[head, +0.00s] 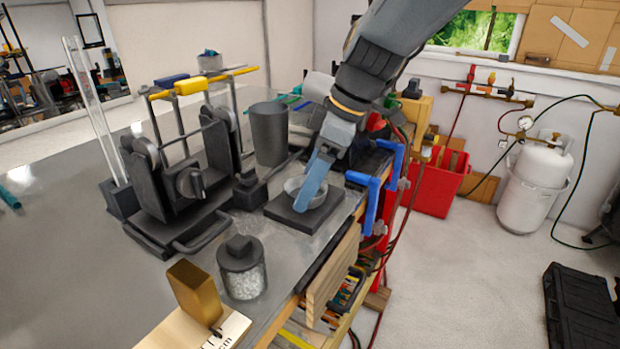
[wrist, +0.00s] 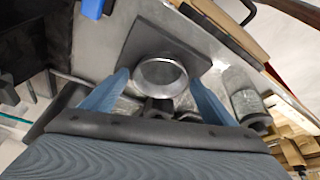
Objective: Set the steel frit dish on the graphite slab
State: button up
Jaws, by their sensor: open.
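The steel frit dish (wrist: 160,75) is a shallow round metal dish. It sits on the dark square graphite slab (wrist: 190,40), near one edge of the slab in the wrist view. In the head view the dish (head: 295,187) shows partly behind a blue finger, and the slab (head: 285,214) lies flat on the metal bench. My gripper (wrist: 158,88) is open, with one blue finger on each side of the dish. In the head view my gripper (head: 310,192) reaches down over the slab. I cannot tell whether the fingers touch the dish.
A dark cup (head: 269,134) stands behind the slab. A burner-like apparatus (head: 185,185) is to the left. A jar of white beads (head: 242,272) and a brass block (head: 194,292) stand in front. Blue brackets (head: 372,205) line the bench's right edge.

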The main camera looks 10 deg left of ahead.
jog(key=b+v, duration=0.2)
jog(key=v, duration=1)
jog(key=s+d+f+m+h, duration=0.2)
jog(key=s+d+f+m, duration=0.2)
jog(key=d+f+m, duration=0.5)
jog(key=s+d+f+m+h, duration=0.2)
jog(key=s+d+f+m, duration=0.3)
jog(key=d+f+m, duration=0.4)
jog(key=d+f, duration=0.5)
jog(key=f, duration=0.3)
jog(key=shift+s+f+t, duration=0.15)
jog(key=shift+f+t, duration=0.25)
jog(key=shift+c, duration=0.2)
